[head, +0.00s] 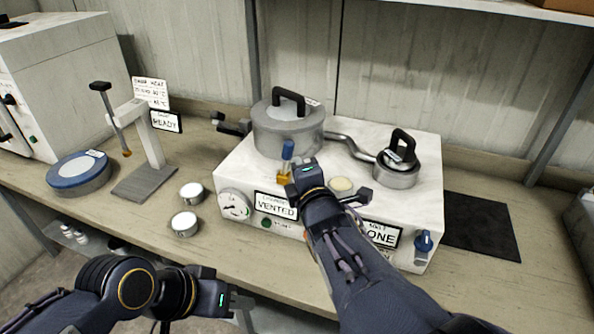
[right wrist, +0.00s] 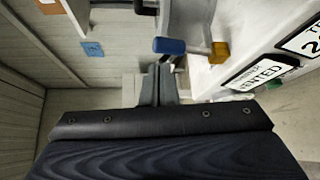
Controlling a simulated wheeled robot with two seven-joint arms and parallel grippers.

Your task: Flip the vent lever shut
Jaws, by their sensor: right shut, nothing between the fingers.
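The vent lever has a blue handle (head: 287,150) standing upright above a brass valve body (head: 284,177), at the front of the white machine (head: 400,210). A sign (head: 276,205) below it reads VENTED. In the right wrist view the blue handle (right wrist: 169,46) shows just beyond the fingertips, with the brass body (right wrist: 219,52) to its right. My right gripper (head: 306,175) is shut and empty, close beside the lever; its fingers (right wrist: 158,85) show no clear contact. My left gripper (head: 236,302) is low in front of the bench, its jaw opening unclear.
A lidded pot (head: 288,130) stands behind the lever, and a small lidded pan (head: 398,175) stands to the right. A blue knob (head: 423,243) is at the front right. Two small tins (head: 185,223) and a stand (head: 148,180) are at left. A dark mat (head: 480,225) lies bare at right.

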